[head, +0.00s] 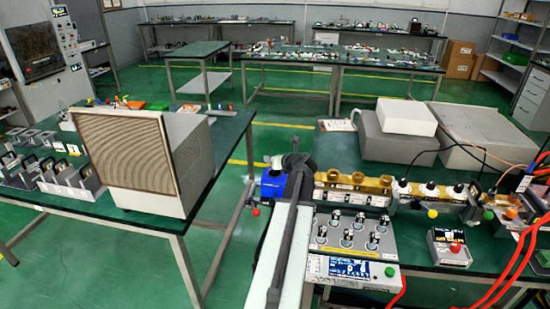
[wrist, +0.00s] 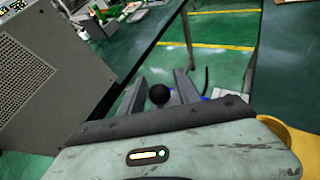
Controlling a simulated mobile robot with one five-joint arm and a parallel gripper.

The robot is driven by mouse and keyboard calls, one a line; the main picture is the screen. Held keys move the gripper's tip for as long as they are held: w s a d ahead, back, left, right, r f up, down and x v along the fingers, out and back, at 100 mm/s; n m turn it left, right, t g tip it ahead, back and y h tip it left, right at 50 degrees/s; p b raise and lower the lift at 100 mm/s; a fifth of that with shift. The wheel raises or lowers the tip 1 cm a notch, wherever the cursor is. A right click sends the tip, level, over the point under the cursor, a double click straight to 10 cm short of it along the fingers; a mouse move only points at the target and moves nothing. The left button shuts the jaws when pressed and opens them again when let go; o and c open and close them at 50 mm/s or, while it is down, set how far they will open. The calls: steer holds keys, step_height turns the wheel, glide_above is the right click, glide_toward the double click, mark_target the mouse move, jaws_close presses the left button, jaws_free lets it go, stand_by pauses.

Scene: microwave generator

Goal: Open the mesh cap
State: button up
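The mesh cap is the tan mesh panel (head: 120,155) on the front of a pale box (head: 188,150) on the left table. The panel stands upright and looks closed against the box. In the wrist view a grey box with a perforated panel (wrist: 22,75) fills the left edge. My gripper (wrist: 158,88) is to the right of that box and apart from it. Its two fingers are spread. A black ball shows between them near their base; I cannot tell what it belongs to. In the head view my dark arm hides most of the gripper.
Several metal blocks with handles (head: 60,175) stand left of the box. Green floor (head: 232,205) lies between the tables.

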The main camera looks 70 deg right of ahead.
steer(key=shift+a, duration=0.1)
steer(key=p+v, duration=0.3)
steer(key=v, duration=0.4)
steer(key=shift+s+a+r, duration=0.2)
steer(key=shift+a, duration=0.05)
